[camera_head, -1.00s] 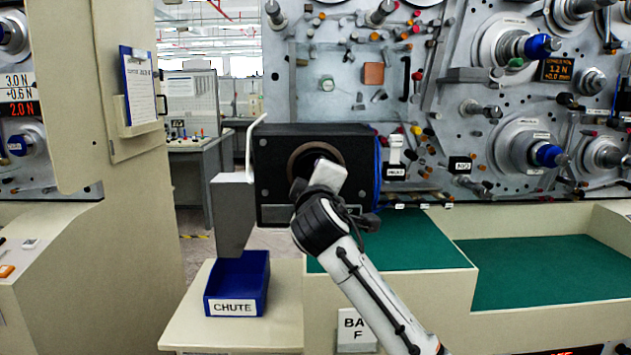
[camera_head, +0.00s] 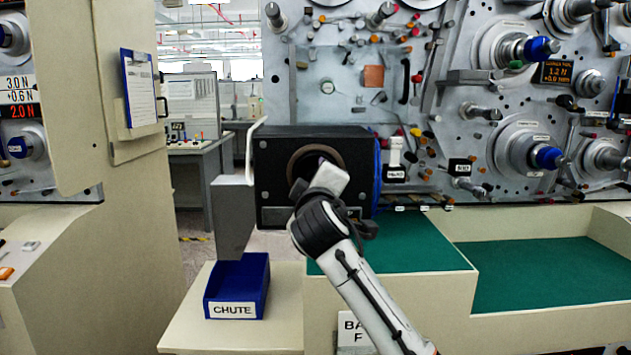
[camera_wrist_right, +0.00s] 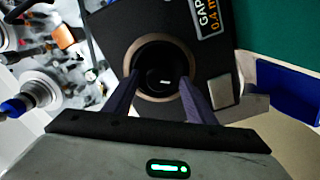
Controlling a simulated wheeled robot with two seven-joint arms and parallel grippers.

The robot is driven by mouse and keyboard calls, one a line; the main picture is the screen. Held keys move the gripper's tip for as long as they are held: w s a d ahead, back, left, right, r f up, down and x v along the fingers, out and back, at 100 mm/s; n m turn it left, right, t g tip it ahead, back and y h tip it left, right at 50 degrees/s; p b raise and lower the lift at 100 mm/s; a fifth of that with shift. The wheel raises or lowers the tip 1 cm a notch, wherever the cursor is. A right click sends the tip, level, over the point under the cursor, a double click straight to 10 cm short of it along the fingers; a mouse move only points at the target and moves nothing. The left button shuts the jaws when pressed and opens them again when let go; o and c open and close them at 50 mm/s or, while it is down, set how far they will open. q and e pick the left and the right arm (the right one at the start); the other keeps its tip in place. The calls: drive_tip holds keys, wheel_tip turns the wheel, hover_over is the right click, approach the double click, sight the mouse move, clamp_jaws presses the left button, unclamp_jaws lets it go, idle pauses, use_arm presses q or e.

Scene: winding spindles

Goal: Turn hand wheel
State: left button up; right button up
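A black box unit (camera_head: 275,150) stands on the green-topped bench, with a brown-rimmed round opening (camera_head: 300,155) in its face. A blue disc edge (camera_head: 378,178) shows at its right side; I cannot tell which part is the hand wheel. My right gripper (camera_head: 322,172) is at the opening, its fingers hidden in the head view. In the right wrist view my right gripper (camera_wrist_right: 162,84) has its two fingers spread apart at the brown ring (camera_wrist_right: 184,56). The dark interior, with a small pale mark, shows between them. Nothing is clearly gripped. My left gripper is out of view.
A blue bin labelled CHUTE (camera_head: 238,285) sits below a grey chute (camera_head: 233,218), left of the unit. A panel of spindles and rollers (camera_head: 480,110) stands behind. The green bench top (camera_head: 430,245) to the right is clear.

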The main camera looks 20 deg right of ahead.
drive_tip(key=b+v, duration=0.1)
drive_tip(key=v, duration=0.9)
drive_tip(key=shift+s+r, duration=0.1)
drive_tip(key=shift+s, duration=0.05)
